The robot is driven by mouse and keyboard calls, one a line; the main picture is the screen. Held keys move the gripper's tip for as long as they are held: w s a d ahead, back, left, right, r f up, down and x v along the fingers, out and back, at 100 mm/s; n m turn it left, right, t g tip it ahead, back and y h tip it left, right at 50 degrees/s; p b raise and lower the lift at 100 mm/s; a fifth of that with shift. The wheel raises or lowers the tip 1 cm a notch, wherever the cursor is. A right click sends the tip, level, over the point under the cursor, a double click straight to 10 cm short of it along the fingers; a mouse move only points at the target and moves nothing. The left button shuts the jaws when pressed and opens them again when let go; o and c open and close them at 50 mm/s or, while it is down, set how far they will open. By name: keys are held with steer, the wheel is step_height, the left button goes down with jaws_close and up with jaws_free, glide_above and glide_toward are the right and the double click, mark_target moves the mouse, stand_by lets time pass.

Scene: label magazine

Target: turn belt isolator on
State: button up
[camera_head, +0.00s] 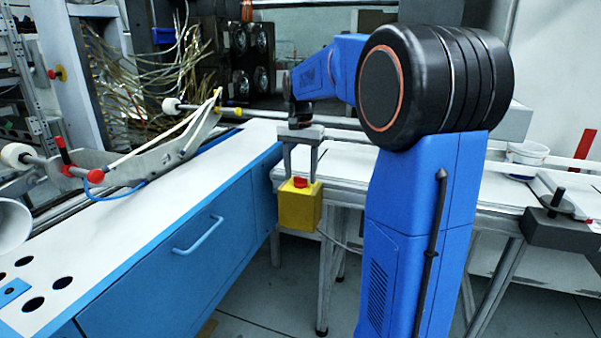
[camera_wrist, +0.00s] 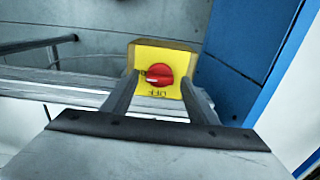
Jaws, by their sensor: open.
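The belt isolator is a yellow box (camera_head: 300,210) with a red rotary knob (camera_head: 300,182) on its top face. The yellow box also shows in the wrist view (camera_wrist: 183,55), with the red knob (camera_wrist: 160,74) and dark upside-down lettering, seemingly OFF, below it. My gripper (camera_head: 301,177) is open and points down at the top face. In the wrist view my gripper's fingers (camera_wrist: 159,80) reach to either side of the knob, apart from each other. Whether they touch the knob or the box, I cannot tell.
A blue cabinet (camera_head: 190,270) with a white top stands left of the box. A white table (camera_head: 345,165) lies behind it, with a white bucket (camera_head: 527,155) at right. A grey cable (camera_head: 338,242) runs from the box. Floor below the box is open.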

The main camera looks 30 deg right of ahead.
step_height(320, 180, up, 17)
steer(key=shift+r, duration=0.2)
stand_by(0.5)
stand_by(0.4)
steer(key=s+a+f+n+t, duration=0.1)
steer(key=s+a+f+n, duration=0.3)
steer(key=s, duration=0.4)
steer(key=s+a+f+n+t, duration=0.1)
steer(key=s+a+f, duration=0.4)
steer(key=s+a, duration=0.15)
steer(key=s+a+f+n+t, duration=0.1)
steer(key=s+a+f+n, duration=0.1)
steer(key=s+f, duration=0.6)
steer(key=s+a+f+n+t, duration=0.1)
steer(key=s+a+f+n, duration=0.2)
steer(key=s+f, duration=0.4)
step_height(320, 180, down, 2)
steer(key=shift+s+f+n+t, duration=0.1)
steer(key=shift+s+n+t, duration=0.2)
steer(key=shift+s+t, duration=0.1)
